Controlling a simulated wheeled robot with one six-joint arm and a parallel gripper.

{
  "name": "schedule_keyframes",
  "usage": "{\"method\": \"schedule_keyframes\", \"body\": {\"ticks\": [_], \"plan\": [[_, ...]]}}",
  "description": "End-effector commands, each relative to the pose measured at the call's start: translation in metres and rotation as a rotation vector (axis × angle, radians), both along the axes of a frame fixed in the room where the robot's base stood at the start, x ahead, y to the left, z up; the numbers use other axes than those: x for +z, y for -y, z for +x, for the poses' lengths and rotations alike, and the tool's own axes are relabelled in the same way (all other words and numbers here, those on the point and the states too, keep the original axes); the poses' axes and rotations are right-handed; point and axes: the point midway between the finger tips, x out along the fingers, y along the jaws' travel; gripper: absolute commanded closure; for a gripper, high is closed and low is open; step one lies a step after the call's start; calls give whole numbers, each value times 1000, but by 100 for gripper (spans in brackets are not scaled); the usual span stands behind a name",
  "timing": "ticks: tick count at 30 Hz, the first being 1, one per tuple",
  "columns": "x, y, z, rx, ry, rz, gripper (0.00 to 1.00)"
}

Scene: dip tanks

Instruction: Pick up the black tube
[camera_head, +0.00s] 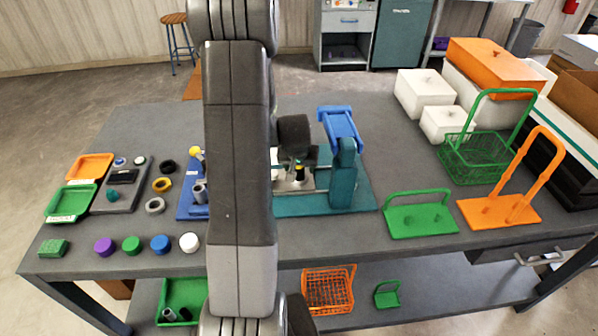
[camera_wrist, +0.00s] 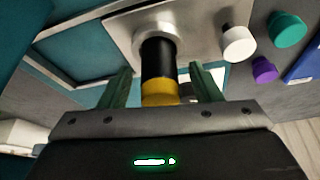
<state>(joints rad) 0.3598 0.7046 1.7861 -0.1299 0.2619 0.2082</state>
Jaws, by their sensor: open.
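The black tube (camera_wrist: 158,58) stands in a round metal holder (camera_wrist: 134,28) on a pale plate, with a yellow band or cap at its near end. In the head view a small dark and yellow part of the tube (camera_head: 299,174) shows beside the blue-and-teal fixture (camera_head: 343,170). My gripper (camera_wrist: 159,71) is open, with one green finger on each side of the tube. The tube's yellow end lies between the fingers; I cannot tell whether either finger touches it. In the head view my arm hides part of this area.
Purple (camera_head: 104,247), green, blue and white caps line the front table edge. Green (camera_head: 420,214) and orange (camera_head: 498,210) handled holders, a green wire basket (camera_head: 470,160) and white boxes (camera_head: 425,92) stand right. A blue rack (camera_head: 190,200) is partly behind my arm.

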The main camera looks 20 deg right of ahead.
Motion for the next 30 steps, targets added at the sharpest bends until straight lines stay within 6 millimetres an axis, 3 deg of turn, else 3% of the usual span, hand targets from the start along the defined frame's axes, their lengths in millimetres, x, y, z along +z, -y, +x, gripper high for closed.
{"method": "schedule_keyframes", "body": {"ticks": [4,12,22,30], "plan": [[0,0,0,0,0,0,44],[0,0,0,0,0,0,97],[7,0,1,-1,4,-1,97],[47,1,1,-1,6,-3,97]]}}
